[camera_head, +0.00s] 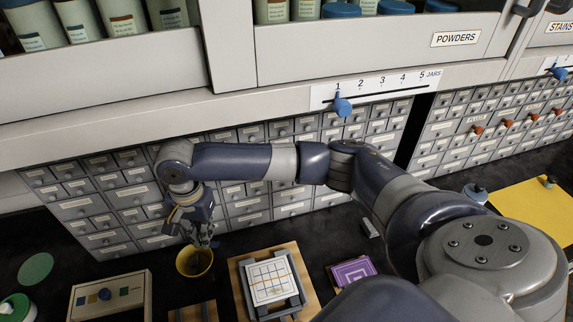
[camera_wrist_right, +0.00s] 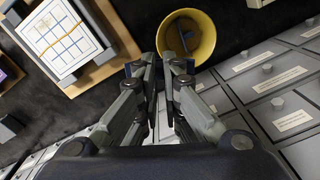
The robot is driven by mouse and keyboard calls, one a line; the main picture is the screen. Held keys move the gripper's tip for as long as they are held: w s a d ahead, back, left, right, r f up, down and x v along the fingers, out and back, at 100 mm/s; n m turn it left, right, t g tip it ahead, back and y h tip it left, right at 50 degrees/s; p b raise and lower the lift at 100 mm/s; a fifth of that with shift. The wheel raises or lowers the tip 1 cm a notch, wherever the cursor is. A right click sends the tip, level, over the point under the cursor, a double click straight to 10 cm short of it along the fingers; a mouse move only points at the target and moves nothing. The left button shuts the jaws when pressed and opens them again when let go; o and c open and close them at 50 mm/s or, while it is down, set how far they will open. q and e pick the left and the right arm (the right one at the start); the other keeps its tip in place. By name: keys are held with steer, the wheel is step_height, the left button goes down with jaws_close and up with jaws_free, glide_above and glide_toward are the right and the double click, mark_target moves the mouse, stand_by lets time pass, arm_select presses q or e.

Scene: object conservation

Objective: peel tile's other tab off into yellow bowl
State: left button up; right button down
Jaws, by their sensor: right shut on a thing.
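The white tile (camera_head: 268,283), with a blue and orange grid, lies in a dark frame on a wooden board; it also shows in the wrist view (camera_wrist_right: 62,38). The yellow bowl (camera_head: 193,276) stands left of the board, against the drawers. It shows at the top of the wrist view (camera_wrist_right: 208,35) with small dark pieces inside. No tab is clearly visible on the tile. My left gripper is out of view.
A purple patterned card (camera_head: 352,271) lies right of the board. A wall of small labelled drawers (camera_head: 250,207) stands close behind the bowl. A yellow mat (camera_head: 530,210) is at far right.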

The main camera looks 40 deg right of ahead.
steer(key=w+f+m+p, duration=0.1)
steer(key=w+a+m+p, duration=0.1)
steer(key=m, duration=0.1)
steer(key=shift+a+f, duration=0.3)
steer(key=shift+f, duration=0.05)
steer(key=shift+w+a+f+m, duration=0.1)
steer(key=shift+f+m, duration=0.25)
steer(key=shift+m, duration=0.15)
steer(key=b, duration=0.8)
glide_above(205, 263)
step_height(205, 263, down, 6)
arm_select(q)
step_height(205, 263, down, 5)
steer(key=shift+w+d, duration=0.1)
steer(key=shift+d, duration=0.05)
arm_select(e)
steer(key=c, duration=1.7)
jaws_free()
